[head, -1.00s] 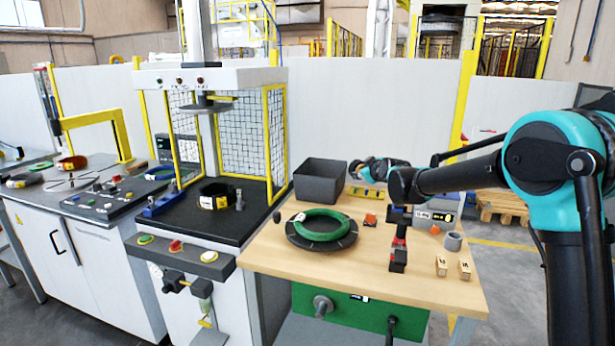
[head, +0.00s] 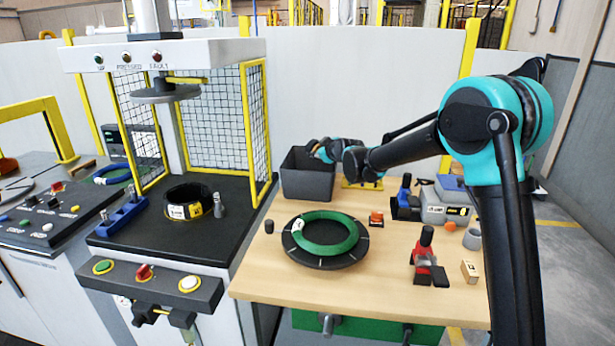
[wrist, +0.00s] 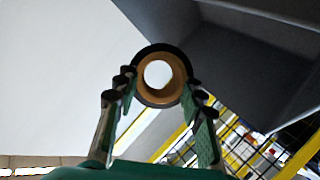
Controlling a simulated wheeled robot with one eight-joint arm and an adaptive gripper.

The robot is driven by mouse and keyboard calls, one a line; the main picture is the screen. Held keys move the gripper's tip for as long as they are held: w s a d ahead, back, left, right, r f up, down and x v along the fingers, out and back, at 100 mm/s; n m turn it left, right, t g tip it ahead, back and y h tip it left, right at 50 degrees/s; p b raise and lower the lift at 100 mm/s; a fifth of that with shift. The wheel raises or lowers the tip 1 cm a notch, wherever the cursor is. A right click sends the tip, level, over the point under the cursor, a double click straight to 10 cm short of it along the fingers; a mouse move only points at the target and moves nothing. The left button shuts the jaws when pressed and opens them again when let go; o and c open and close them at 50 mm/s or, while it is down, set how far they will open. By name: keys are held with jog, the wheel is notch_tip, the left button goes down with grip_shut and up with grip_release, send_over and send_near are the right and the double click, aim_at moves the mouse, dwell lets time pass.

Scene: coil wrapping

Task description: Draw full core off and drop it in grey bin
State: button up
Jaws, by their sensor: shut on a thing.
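My gripper (head: 318,150) is at the right end of the grey bin (head: 308,184), near its top rim, in the head view. In the wrist view my gripper (wrist: 160,95) is shut on the core (wrist: 148,95), a short ring with a black outside and a tan-brown inside. Its open bore faces the camera. The core also shows in the head view as a small tan and dark spot at the fingertips (head: 312,145). Dark grey walls, likely the bin (wrist: 235,60), fill the upper right of the wrist view. The gap between core and bin cannot be judged.
A green coil (head: 325,232) lies on a black turntable on the wooden table (head: 375,290). A red and black tool (head: 425,262) and a blue-handled tool (head: 404,200) stand to the right. The press (head: 165,95) is at left.

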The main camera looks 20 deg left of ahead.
jog(key=shift+f, duration=1.4)
jog(key=o, duration=1.3)
jog(key=shift+o, duration=0.2)
jog(key=shift+d, duration=0.1)
jog(key=v, duration=1.2)
